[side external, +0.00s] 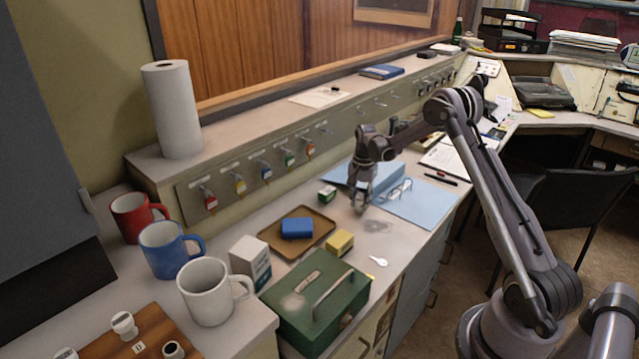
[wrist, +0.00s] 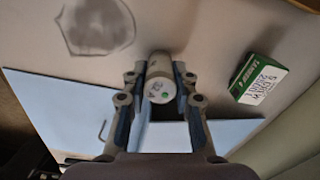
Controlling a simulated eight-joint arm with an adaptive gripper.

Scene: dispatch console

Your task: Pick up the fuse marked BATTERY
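A pale cylinder (wrist: 160,68), fuse-like, stands between my fingers in the wrist view. Its near end has a green dot and small marks too blurred to read as BATTERY. My gripper (wrist: 160,72) has a finger along each side of it, with no clear gap, and looks shut on it. In the side view my gripper (side external: 360,205) points down close to the counter by the blue folder. It largely hides the cylinder there, so I cannot tell whether it touches the counter. A wooden board (side external: 108,352) at lower left carries a white fuse-like piece (side external: 124,325) and a dark hole.
A small green-and-white box (side external: 327,194) is close left of my gripper; the wrist view shows it (wrist: 261,78) too. A blue folder (side external: 415,205) with glasses lies beside. A brown tray (side external: 322,226), yellow block (side external: 340,242), green cash box (side external: 316,312) and mugs (side external: 208,292) stand left.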

